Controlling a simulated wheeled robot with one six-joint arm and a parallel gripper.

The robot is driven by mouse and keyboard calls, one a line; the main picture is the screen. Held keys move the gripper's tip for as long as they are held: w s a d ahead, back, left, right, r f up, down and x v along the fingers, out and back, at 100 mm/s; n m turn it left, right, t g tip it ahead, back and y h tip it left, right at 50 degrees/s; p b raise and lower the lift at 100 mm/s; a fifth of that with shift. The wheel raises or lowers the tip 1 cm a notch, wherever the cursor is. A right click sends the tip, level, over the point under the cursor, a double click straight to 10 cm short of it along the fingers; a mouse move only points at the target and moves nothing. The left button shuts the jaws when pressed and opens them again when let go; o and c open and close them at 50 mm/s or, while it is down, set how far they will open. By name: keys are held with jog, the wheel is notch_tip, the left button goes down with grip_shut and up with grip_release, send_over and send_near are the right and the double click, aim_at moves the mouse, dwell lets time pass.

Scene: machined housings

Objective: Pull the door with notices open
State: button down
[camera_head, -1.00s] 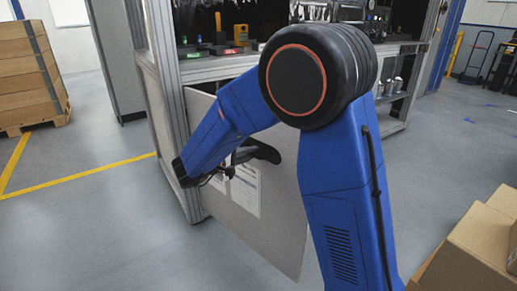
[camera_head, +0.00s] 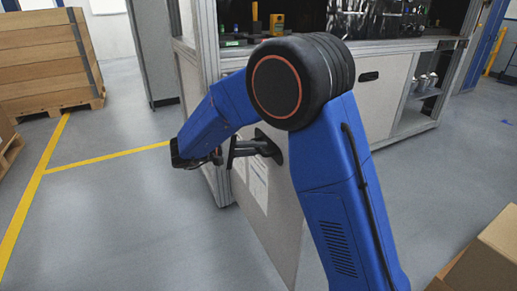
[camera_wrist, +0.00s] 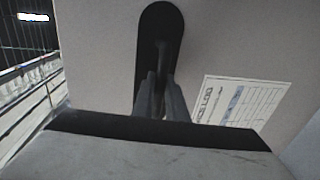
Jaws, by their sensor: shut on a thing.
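The door with notices (camera_head: 283,232) is a light grey panel standing swung out from the workbench cabinet. White notice sheets (camera_head: 257,186) hang on it, partly hidden by my arm. Its black handle (camera_head: 268,146) sits on a dark oval backplate on the notice side. My gripper (camera_head: 236,152) is at the handle. In the wrist view, my gripper's two fingers (camera_wrist: 160,100) close around the handle (camera_wrist: 160,35), and a printed notice (camera_wrist: 238,103) lies to their right. The far part of the door is hidden behind my arm.
The cabinet's other door (camera_head: 372,92) is shut, with a dark handle. Wooden crates (camera_head: 45,65) stand at the left and cardboard boxes (camera_head: 488,258) at the lower right. The floor (camera_head: 110,215) left of the door is clear, with yellow lines.

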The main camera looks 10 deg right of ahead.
jog(key=c, duration=2)
grip_release()
jog(key=shift+w+f, duration=0.1)
jog(key=shift+c, duration=0.2)
jog(key=v, duration=1.7)
jog(key=shift+a, duration=0.2)
jog(key=shift+a, duration=0.1)
